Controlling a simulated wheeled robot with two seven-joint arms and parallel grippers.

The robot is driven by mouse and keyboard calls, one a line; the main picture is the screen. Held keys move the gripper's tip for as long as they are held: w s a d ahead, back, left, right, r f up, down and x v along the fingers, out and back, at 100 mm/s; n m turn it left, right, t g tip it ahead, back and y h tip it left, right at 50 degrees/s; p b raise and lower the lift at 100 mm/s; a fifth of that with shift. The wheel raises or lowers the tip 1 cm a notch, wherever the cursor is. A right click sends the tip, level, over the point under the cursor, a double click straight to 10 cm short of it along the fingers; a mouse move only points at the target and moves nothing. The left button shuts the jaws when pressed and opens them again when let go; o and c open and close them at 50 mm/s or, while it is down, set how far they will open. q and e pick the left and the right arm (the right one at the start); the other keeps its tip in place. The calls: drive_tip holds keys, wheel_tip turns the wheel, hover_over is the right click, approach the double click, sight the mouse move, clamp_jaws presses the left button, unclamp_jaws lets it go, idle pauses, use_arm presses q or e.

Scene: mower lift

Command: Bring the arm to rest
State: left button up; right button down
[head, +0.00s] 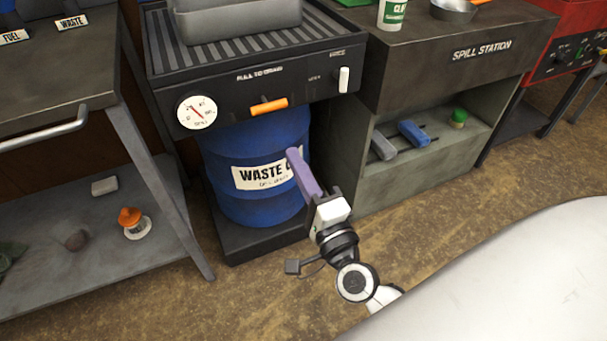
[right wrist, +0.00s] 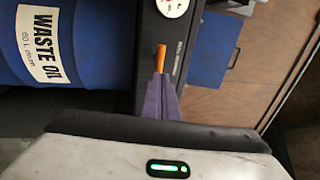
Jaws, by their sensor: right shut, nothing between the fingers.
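My right gripper (head: 295,157), with purple fingers, is in front of the blue waste oil drum (head: 228,150) in the head view. Its fingers are together and hold nothing, pointing up toward the black drain stand. In the right wrist view the closed fingers (right wrist: 160,92) line up in the picture with the orange pull handle (right wrist: 160,58). In the head view this handle (head: 268,106) is up and left of the fingertips, apart from them in the picture. My left gripper is in neither view.
The drain stand (head: 240,85) has a gauge (head: 196,112) and a white lever (head: 343,79). The spill station (head: 450,75) is at right. The brown floor is open in front.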

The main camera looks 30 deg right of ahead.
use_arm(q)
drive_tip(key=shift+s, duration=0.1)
use_arm(e)
drive_tip(key=shift+v, duration=1.4)
